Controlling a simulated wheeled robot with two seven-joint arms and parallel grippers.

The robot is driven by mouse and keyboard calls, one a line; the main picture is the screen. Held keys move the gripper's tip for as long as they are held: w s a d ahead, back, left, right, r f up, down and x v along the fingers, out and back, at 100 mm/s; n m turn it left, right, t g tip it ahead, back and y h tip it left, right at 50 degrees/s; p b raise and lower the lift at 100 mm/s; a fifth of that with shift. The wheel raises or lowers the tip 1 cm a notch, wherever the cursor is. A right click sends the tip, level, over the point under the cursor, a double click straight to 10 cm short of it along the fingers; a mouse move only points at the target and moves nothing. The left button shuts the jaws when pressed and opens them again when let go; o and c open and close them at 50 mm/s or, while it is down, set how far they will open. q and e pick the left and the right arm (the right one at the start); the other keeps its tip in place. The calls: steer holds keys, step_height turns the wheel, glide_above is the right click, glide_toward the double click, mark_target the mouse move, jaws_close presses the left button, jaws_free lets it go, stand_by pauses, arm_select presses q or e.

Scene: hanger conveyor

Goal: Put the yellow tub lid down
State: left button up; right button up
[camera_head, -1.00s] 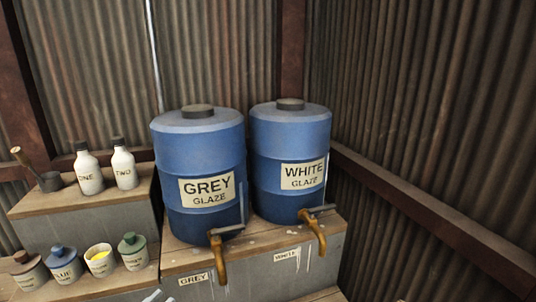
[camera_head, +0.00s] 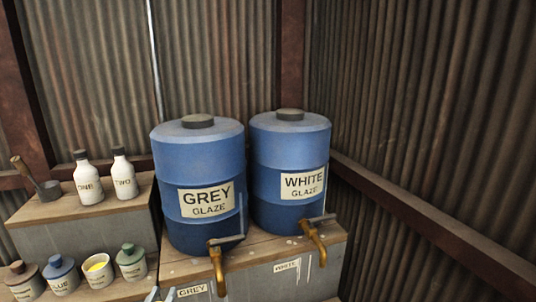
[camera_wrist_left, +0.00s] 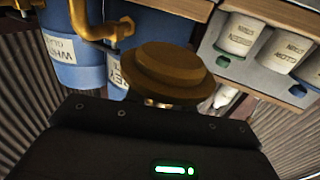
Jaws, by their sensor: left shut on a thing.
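The yellow tub lid (camera_wrist_left: 165,72) is a round, stepped disc that looks dark brownish-yellow in the left wrist view. My left gripper (camera_wrist_left: 165,103) is shut on it, with the fingers mostly hidden behind the lid. In the head view only a grey tip of my left gripper (camera_head: 158,295) shows at the bottom edge; the lid is hidden there. The yellow tub (camera_head: 98,276) stands open on the lower shelf with yellow contents showing. My right gripper is not in view.
Lidded tubs stand beside it: brown-lidded (camera_head: 24,284), blue-lidded (camera_head: 60,278) and green-lidded (camera_head: 131,265). Bottles (camera_head: 88,182) and a ladle (camera_head: 48,190) are on the upper step (camera_head: 60,208). Blue grey-glaze (camera_head: 190,155) and white-glaze (camera_head: 289,150) drums with projecting taps (camera_head: 217,268) stand right.

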arm_select(q)
steer(key=shift+r, duration=0.1)
steer(key=shift+w+a+r, duration=0.1)
steer(key=shift+a+r, duration=0.05)
steer(key=shift+r, duration=0.1)
steer(key=a+r+p, duration=0.2)
steer(key=a+r, duration=0.5)
steer(key=a, duration=0.2)
steer(key=a+r+n+y+p, duration=0.1)
steer(key=a+r+p, duration=0.1)
steer(key=a+r, duration=0.5)
steer(key=a, duration=0.3)
steer(key=shift+a+r, duration=0.2)
steer(key=shift+r, duration=0.05)
steer(key=shift+f, duration=0.25)
steer(key=shift+d+f, duration=0.1)
steer(key=shift+f, duration=0.2)
